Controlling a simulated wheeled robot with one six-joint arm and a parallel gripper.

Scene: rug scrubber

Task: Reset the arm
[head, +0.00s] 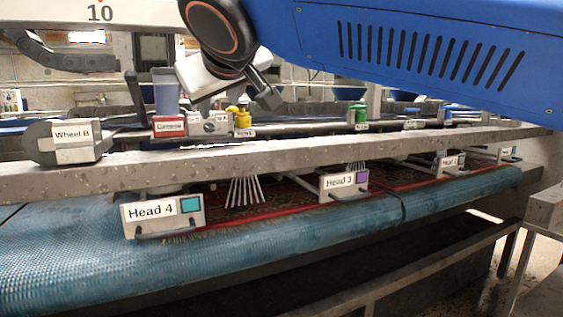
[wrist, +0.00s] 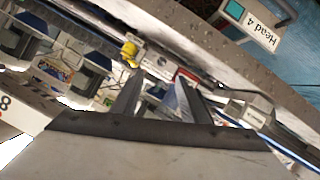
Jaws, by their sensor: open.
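My gripper (wrist: 160,88) shows in the wrist view with its two dark fingers apart and nothing between them. The blue housing at the upper right of the head view is mine.
The grey beam (head: 270,156) crosses the rug scrubber. Head 4 (head: 163,212), Head 3 (head: 344,185) and further heads hang below it over a red rug (head: 290,198) on the blue belt (head: 300,228). Wheel B (head: 72,142) is at left.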

